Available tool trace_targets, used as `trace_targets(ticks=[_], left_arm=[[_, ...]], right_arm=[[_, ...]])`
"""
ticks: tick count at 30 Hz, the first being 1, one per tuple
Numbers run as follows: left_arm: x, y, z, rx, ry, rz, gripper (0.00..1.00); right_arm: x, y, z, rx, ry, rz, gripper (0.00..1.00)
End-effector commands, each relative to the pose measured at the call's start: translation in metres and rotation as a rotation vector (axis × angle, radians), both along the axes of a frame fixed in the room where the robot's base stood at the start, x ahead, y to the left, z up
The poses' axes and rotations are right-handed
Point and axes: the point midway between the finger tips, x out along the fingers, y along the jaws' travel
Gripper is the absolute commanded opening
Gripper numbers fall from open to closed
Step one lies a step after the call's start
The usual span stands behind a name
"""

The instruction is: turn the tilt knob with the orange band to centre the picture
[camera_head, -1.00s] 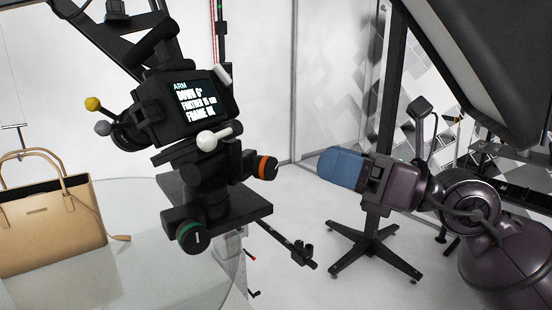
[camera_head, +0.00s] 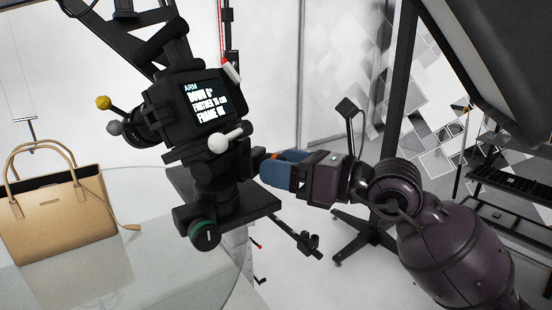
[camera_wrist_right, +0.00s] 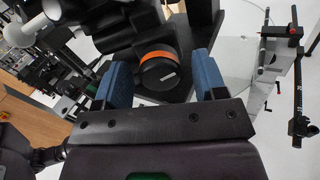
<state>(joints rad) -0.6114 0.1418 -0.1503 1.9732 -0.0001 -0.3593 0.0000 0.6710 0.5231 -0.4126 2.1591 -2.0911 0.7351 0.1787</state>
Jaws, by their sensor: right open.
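The tilt knob with the orange band (camera_wrist_right: 158,68) shows in the right wrist view, between and just beyond the two blue fingers of my right gripper (camera_wrist_right: 160,82). The fingers stand open, apart from each other, with the knob not gripped. In the head view my right gripper (camera_head: 272,168) is at the right side of the black camera head and hides most of the knob. The screen (camera_head: 207,102) reads "ARM", "DOWN 6°", "FURTHER", with a partly unclear figure, and "FRAME OK". The left gripper is in neither view.
A green-banded knob (camera_head: 204,234) sits low on the camera head. A white-tipped lever (camera_head: 226,140) is above the gripper. A tan handbag (camera_head: 60,215) stands on the round glass table (camera_head: 150,270). A black arm with a clamp (camera_head: 300,240) extends below.

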Motion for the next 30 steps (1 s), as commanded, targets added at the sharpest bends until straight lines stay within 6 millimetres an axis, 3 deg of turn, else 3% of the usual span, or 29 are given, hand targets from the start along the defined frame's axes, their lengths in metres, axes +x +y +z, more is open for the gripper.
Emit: trace_targets(ticks=[6, 15, 24, 30], left_arm=[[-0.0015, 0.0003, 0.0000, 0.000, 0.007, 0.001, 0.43], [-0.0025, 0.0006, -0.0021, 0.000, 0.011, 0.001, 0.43], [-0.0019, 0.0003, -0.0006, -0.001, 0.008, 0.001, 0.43], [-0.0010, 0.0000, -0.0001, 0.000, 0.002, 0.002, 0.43]], right_arm=[[0.0056, 0.0124, 0.0000, 0.000, 0.000, 0.000, 0.65], [0.0059, 0.0133, -0.0004, 0.000, 0.000, 0.000, 0.63], [0.0059, 0.0131, -0.0004, 0.000, 0.000, 0.000, 0.17], [0.0059, 0.0131, -0.0008, -0.004, -0.009, 0.000, 0.16]])
